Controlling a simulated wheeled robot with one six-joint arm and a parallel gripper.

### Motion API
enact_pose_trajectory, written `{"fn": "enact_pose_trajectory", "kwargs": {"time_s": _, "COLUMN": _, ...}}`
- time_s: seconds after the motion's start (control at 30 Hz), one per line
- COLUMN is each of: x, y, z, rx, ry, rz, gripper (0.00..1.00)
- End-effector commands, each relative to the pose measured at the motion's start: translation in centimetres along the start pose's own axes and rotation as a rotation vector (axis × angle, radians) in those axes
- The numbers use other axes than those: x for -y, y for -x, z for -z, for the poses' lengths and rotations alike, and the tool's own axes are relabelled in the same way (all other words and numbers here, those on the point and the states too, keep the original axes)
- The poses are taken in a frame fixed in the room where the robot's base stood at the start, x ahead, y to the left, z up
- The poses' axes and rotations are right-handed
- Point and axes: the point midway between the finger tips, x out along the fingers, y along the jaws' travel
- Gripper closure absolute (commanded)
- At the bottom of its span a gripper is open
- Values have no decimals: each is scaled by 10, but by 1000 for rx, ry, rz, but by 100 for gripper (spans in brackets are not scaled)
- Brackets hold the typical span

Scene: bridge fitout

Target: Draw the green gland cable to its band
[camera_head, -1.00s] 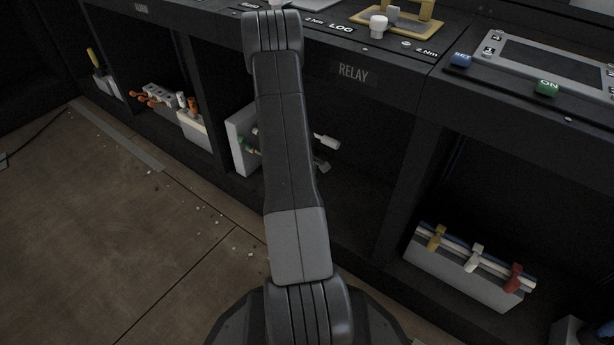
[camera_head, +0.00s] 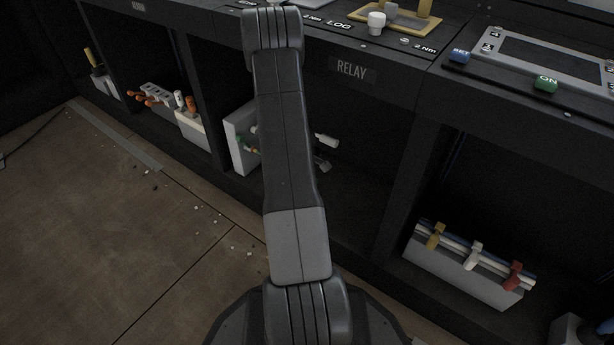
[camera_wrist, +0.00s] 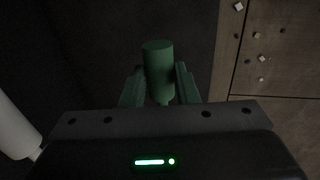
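The green gland (camera_wrist: 158,70) is a short green cylinder in the middle of the wrist view, with a thin stem below it. My gripper (camera_wrist: 160,84) has one finger on each side of it, with no clear gap, and looks shut on it. In the head view my arm hides the gripper. The band cannot be made out in either view.
A white cylinder (camera_wrist: 15,130) lies at the lower left of the wrist view. A grey holder (camera_head: 462,278) with yellow, white and red clips stands in the right bay. The dark counter (camera_head: 385,75) overhangs the bays. The floor (camera_head: 90,230) at left is open, with small debris.

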Motion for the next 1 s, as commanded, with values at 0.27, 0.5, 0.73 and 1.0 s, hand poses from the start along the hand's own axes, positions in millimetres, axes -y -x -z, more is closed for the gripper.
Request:
{"fn": "enact_pose_trajectory", "kwargs": {"time_s": 0.27, "x": 0, "y": 0, "z": 0, "rx": 0, "ry": 0, "rz": 0, "gripper": 40}}
{"fn": "enact_pose_trajectory", "kwargs": {"time_s": 0.5, "x": 0, "y": 3, "z": 0, "rx": 0, "ry": 0, "rz": 0, "gripper": 40}}
{"fn": "enact_pose_trajectory", "kwargs": {"time_s": 0.73, "x": 0, "y": 24, "z": 0, "rx": 0, "ry": 0, "rz": 0, "gripper": 40}}
{"fn": "enact_pose_trajectory", "kwargs": {"time_s": 1.0, "x": -1, "y": 52, "z": 1, "rx": -1, "ry": 0, "rz": -1, "gripper": 40}}
